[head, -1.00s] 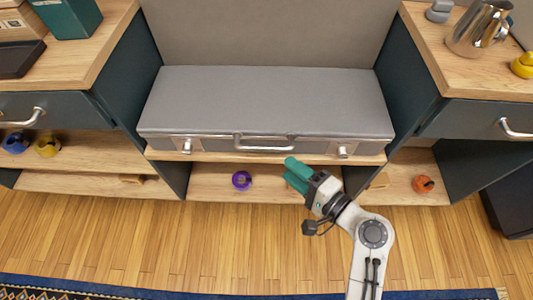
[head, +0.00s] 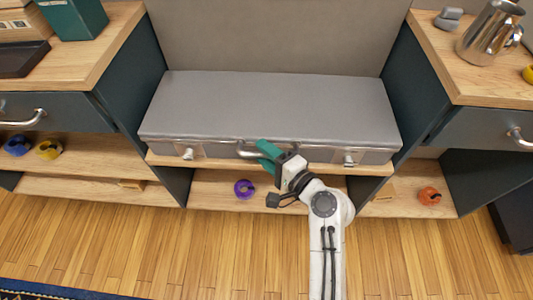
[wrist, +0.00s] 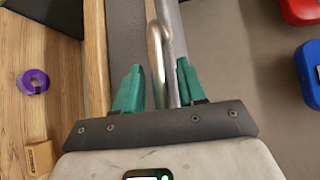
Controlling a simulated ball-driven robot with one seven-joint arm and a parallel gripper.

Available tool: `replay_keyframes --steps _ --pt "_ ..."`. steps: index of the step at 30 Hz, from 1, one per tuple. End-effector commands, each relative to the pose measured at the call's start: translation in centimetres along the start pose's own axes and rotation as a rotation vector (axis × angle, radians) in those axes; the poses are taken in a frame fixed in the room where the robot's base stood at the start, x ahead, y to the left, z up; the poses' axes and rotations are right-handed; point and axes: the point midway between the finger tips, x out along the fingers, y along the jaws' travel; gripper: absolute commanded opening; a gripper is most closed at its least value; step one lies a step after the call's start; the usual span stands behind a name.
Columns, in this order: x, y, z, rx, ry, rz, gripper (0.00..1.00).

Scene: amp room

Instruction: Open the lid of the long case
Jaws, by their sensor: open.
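The long grey case (head: 270,105) lies shut on a wooden shelf between two dark cabinets, with its lid down. Its front has a metal handle (head: 246,154) in the middle and a latch on each side, the left latch (head: 188,154) and the right latch (head: 349,159). My gripper (head: 266,152) is at the right part of the handle. In the wrist view its green fingers (wrist: 158,88) are apart, with the metal handle (wrist: 158,45) and the case edge between them. I cannot tell whether either finger touches the handle.
A purple ring-shaped thing (head: 243,188) lies on the lower shelf, below the case. Wooden counters flank the case, with a metal pitcher (head: 490,38) on the right one. An orange ring-shaped thing (head: 429,196) is at lower right. The wooden floor in front is clear.

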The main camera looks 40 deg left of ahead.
Motion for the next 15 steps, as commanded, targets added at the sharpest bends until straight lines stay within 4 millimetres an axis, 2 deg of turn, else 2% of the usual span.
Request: replay_keyframes --steps 4,15 --pt "-0.02 -0.01 0.00 0.000 0.000 0.000 0.39" --pt "-0.04 0.01 0.00 0.000 0.000 0.000 0.03"
